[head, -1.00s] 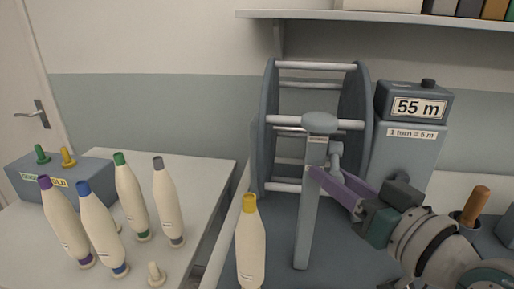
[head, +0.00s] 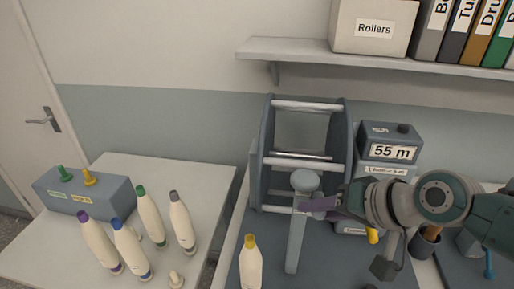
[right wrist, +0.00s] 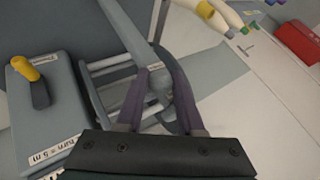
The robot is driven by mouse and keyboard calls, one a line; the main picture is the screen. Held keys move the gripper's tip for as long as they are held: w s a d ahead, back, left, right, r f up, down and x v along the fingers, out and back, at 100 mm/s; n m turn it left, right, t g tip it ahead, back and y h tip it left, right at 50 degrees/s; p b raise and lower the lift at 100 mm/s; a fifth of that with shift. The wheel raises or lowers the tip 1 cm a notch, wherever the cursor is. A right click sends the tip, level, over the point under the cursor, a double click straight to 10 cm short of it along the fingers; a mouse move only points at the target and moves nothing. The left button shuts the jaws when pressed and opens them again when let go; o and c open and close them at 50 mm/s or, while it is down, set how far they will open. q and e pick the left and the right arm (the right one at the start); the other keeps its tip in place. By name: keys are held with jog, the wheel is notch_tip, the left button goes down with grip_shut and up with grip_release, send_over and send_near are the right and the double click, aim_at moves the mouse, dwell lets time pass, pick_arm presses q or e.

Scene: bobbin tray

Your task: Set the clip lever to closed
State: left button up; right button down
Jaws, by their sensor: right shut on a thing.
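A grey post (head: 295,245) with a rounded top stands in front of the winding reel (head: 267,150). A small grey lever (right wrist: 158,84) sits at the post's upper part, and I take it for the clip lever. My right gripper (head: 308,204) reaches in from the right, just below the post's top. In the right wrist view its purple fingers (right wrist: 163,88) are shut on the lever. The fingers and arm hide much of the lever in the head view, so its exact setting is unclear. My left gripper is not in view.
A yellow-topped bobbin (head: 250,265) stands left of the post. Several bobbins and a grey box (head: 85,192) are on the left table (head: 190,165).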

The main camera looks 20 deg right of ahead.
jog(key=shift+w+d+r+m+g+y, duration=0.2)
jog(key=shift+r+m+g+y, duration=0.25)
jog(key=shift+g, duration=0.45)
jog(key=shift+w+r+m+g+y, duration=0.25)
jog(key=shift+g+y, duration=0.2)
jog(key=shift+g, duration=0.35)
jog(key=shift+r, duration=0.1)
jog(key=c, duration=0.5)
grip_release()
jog(key=shift+c, duration=0.2)
jog(key=shift+d, duration=0.1)
